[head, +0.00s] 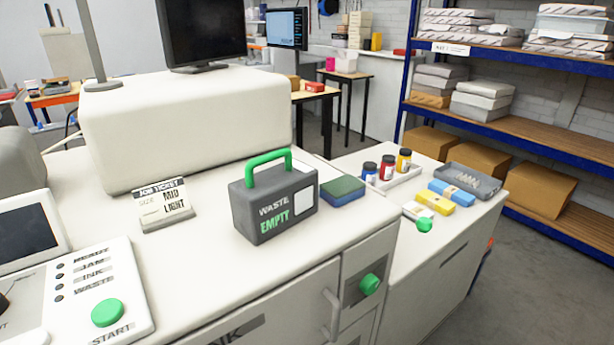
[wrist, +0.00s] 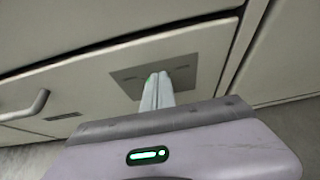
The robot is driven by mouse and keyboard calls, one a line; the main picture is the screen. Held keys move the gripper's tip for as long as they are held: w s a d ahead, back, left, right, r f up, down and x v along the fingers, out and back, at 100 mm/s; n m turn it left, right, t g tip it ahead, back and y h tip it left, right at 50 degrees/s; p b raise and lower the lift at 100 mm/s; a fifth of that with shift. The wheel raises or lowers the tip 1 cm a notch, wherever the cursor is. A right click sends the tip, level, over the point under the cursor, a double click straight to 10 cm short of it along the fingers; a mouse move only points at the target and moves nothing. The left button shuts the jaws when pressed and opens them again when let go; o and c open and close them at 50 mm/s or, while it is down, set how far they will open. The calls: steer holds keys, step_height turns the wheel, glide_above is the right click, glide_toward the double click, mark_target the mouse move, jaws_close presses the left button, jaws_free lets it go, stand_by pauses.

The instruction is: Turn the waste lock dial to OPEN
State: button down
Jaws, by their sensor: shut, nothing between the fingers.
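The green lock dial (head: 369,284) sits on a dark plate (head: 351,291) on the front of the white cabinet, right of a door handle. In the wrist view the grey plate (wrist: 125,76) lies just beyond my gripper (wrist: 158,77). Its two pale fingers are together with nothing between them and point at the middle of the plate. They hide most of the dial there; only a hint of green shows at the tips. I cannot tell whether they touch it. The plate's markings are too small to read. My gripper does not show in the head view.
A door handle (head: 331,313) stands out left of the dial; it also shows in the wrist view (wrist: 27,106). A grey waste box (head: 240,205) marked EMPTY, with a green handle, stands on the top. Another green knob (head: 425,225) is at the side counter's edge.

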steer(key=shift+s+a, duration=0.15)
steer(key=shift+a, duration=0.05)
steer(key=shift+s+a, duration=0.3)
steer(key=shift+a, duration=0.15)
steer(key=shift+s+a+f, duration=0.1)
steer(key=shift+s+a, duration=0.15)
steer(key=shift+a, duration=0.05)
steer(key=s+d+p, duration=0.1)
steer(key=s+d, duration=0.2)
steer(key=s, duration=0.2)
steer(key=shift+d+r, duration=0.2)
steer(key=shift+r, duration=0.15)
steer(key=shift+w, duration=0.1)
